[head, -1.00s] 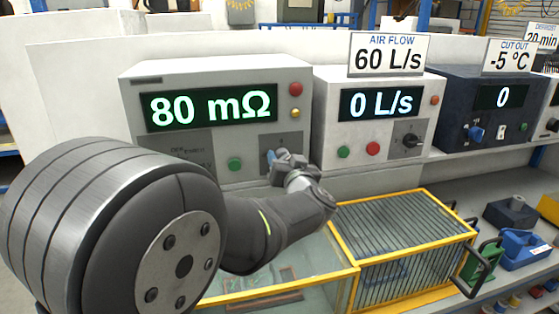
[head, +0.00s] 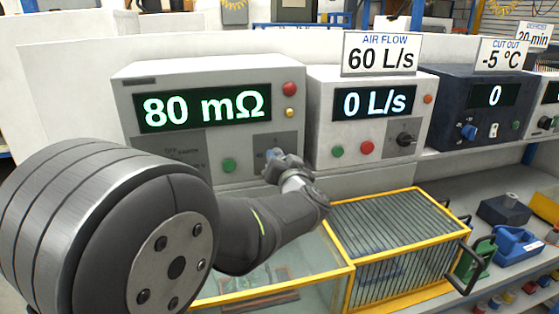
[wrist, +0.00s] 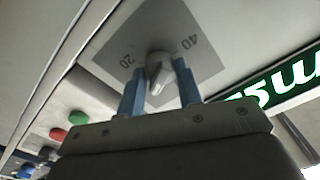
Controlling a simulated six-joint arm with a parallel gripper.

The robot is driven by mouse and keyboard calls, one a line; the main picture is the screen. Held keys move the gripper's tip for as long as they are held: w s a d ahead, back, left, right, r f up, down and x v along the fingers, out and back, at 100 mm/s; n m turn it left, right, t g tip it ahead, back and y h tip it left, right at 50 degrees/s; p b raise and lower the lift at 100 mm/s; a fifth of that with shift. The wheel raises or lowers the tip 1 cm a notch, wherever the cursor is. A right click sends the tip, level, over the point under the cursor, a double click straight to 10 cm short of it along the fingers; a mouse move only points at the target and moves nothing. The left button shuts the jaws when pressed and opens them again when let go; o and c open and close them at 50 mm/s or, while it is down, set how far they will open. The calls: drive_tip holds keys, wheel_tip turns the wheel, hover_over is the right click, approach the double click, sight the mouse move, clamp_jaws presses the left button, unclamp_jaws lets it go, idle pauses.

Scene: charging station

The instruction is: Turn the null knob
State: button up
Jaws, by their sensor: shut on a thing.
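My gripper (head: 275,155) is at the lower right of the white meter box (head: 130,72), whose display (head: 205,107) reads 80 mΩ. In the wrist view its two blue fingers (wrist: 159,84) stand on either side of a grey pointed knob (wrist: 157,68) and are shut on it. The knob sits on a grey plate (wrist: 160,22) with marks 20 and 40. The gripper mostly hides this knob in the head view. I cannot read a null label. A green button (head: 229,165) is left of the gripper; red and yellow lamps are above right.
An air-flow box (head: 320,120) reading 0 L/s stands close on the right, with a dark box (head: 445,90) beyond it. A yellow-framed cage (head: 400,195) and a glass-sided tank (head: 318,262) are below the arm. My forearm covers the box's lower left.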

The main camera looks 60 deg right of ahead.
drive_tip(key=m, duration=0.8)
drive_tip(key=shift+m, duration=0.6)
drive_tip(key=o, duration=1)
drive_tip(key=shift+s+a, duration=0.1)
drive_tip(key=v, duration=1.7)
drive_tip(key=shift+s+a+r, duration=0.1)
